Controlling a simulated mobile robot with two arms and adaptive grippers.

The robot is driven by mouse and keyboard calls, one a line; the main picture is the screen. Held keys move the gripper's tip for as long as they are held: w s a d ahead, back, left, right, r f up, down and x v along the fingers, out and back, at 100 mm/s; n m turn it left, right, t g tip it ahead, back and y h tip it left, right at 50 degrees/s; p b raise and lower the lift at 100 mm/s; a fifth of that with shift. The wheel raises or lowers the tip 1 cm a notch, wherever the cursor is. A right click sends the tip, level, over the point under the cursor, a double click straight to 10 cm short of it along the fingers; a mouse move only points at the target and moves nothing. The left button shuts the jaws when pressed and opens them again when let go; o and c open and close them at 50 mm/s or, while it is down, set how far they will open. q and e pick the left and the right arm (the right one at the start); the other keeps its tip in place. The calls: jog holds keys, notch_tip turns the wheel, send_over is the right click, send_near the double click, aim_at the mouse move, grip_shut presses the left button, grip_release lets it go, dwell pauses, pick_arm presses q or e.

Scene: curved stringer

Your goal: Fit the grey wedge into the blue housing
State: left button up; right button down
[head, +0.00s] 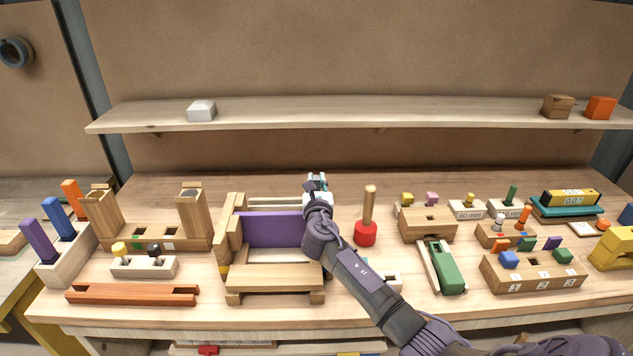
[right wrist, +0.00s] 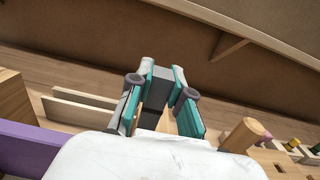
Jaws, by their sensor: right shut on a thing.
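My right gripper (head: 317,182) is over the back middle of the bench, behind the wooden frame with the purple panel. In the right wrist view its teal fingers (right wrist: 162,84) are shut on a dark grey piece (right wrist: 155,96), which looks like the grey wedge. Its full shape is hidden by the fingers. I cannot make out the blue housing for certain; a small pale piece with a blue edge (head: 386,279) is partly hidden behind my right arm. My left gripper is not in view.
The wooden frame with a purple panel (head: 270,230) stands left of my arm. A red-based wooden peg (head: 366,234) stands close on the right. A green block (head: 447,267) and numbered wooden stand (head: 533,273) are farther right. A shelf (head: 350,112) runs behind.

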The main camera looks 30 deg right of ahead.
jog(key=shift+f+b, duration=1)
jog(key=shift+f, duration=0.35)
jog(key=c, duration=1)
grip_release()
jog(key=v, duration=1.2)
